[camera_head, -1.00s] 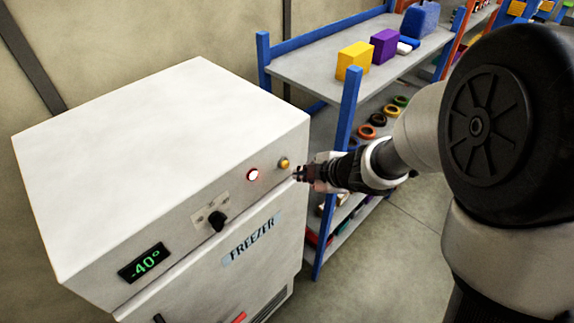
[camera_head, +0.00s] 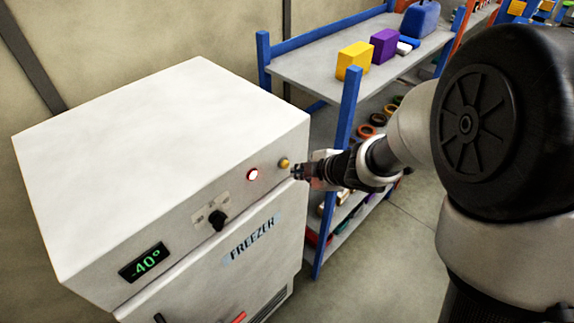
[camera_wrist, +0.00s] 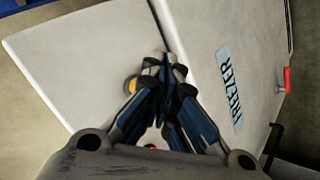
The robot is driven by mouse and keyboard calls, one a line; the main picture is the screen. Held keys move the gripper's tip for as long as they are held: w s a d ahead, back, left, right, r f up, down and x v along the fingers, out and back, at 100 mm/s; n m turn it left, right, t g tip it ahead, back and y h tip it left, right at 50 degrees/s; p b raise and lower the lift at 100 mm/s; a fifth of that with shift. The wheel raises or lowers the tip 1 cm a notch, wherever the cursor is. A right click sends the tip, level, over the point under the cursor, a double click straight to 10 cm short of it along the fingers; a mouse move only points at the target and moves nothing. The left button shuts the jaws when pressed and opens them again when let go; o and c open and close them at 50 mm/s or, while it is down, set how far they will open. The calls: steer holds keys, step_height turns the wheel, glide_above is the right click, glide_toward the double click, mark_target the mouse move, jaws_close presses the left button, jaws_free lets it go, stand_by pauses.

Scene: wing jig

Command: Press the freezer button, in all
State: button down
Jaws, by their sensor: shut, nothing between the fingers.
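The white freezer (camera_head: 160,140) stands at the left in the head view, with a "FREEZER" label on its door. A yellow button (camera_head: 284,164) sits on the front panel near the right corner, and a lit red round light (camera_head: 253,174) is to its left. My gripper (camera_head: 296,172) is shut and empty, its tips close beside the yellow button; I cannot tell whether they touch the panel. In the wrist view my gripper (camera_wrist: 165,65) partly hides the yellow button (camera_wrist: 130,86), which shows just left of the fingers.
A black knob (camera_head: 217,220) and a green -40° display (camera_head: 146,262) are farther left on the panel. A blue-posted shelf (camera_head: 347,130) with coloured blocks and rings stands right behind my gripper. Grey floor (camera_head: 400,240) is clear below my arm.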

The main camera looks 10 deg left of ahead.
steer(key=shift+w+a, duration=0.1)
stand_by(0.6)
steer(key=shift+w+a, duration=0.2)
steer(key=shift+a, duration=0.05)
steer(key=shift+w+a, duration=0.3)
steer(key=shift+a, duration=0.05)
stand_by(0.9)
steer(key=shift+s+d, duration=0.6)
steer(key=shift+d, duration=0.1)
steer(key=s+d, duration=0.1)
steer(key=d, duration=0.1)
steer(key=s+d, duration=0.2)
steer(key=shift+p, duration=0.3)
stand_by(0.8)
